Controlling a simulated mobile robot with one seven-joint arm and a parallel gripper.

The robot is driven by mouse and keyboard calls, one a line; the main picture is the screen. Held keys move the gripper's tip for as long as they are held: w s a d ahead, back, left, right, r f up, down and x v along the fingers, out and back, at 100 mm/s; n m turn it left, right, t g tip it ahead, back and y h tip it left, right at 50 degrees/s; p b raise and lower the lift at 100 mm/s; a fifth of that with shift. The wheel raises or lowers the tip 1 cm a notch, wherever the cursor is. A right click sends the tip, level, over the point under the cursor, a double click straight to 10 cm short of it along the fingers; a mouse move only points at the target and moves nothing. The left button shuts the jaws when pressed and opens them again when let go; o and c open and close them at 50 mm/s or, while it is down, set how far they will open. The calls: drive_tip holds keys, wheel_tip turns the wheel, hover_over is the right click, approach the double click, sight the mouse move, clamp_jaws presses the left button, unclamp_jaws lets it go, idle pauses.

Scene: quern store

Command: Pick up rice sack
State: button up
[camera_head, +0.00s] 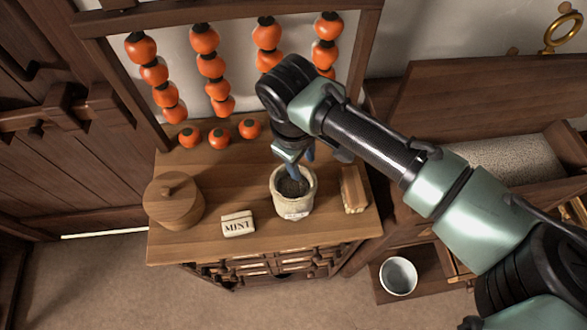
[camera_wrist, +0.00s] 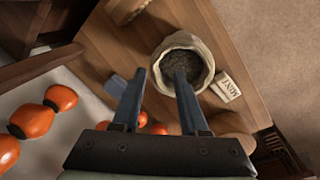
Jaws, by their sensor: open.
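An open cream sack (camera_head: 297,208) with dark, grainy contents stands upright on the wooden cabinet top, a small pale label at its front. It is the only sack I make out; I cannot read the label. My gripper (camera_head: 297,170) is open, pointing down at the sack's mouth. In the wrist view the sack (camera_wrist: 203,50) lies just beyond the fingertips of my gripper (camera_wrist: 160,73). The right finger overlaps the dark mouth and the left finger appears outside the left rim. Nothing is held. I cannot tell whether the fingers touch the sack.
Persimmon strings (camera_head: 210,68) hang from a frame behind.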

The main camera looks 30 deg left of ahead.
sight(305, 171)
drive_tip(key=f, duration=0.2)
drive_tip(key=w+f+p, duration=0.1)
drive_tip(key=f, duration=0.4)
drive_tip(key=shift+w+p, duration=0.25)
drive_tip(key=shift+p, duration=0.15)
drive_tip(key=shift+c, duration=0.2)
clamp_jaws()
drive_tip(key=shift+d, duration=0.1)
idle(0.7)
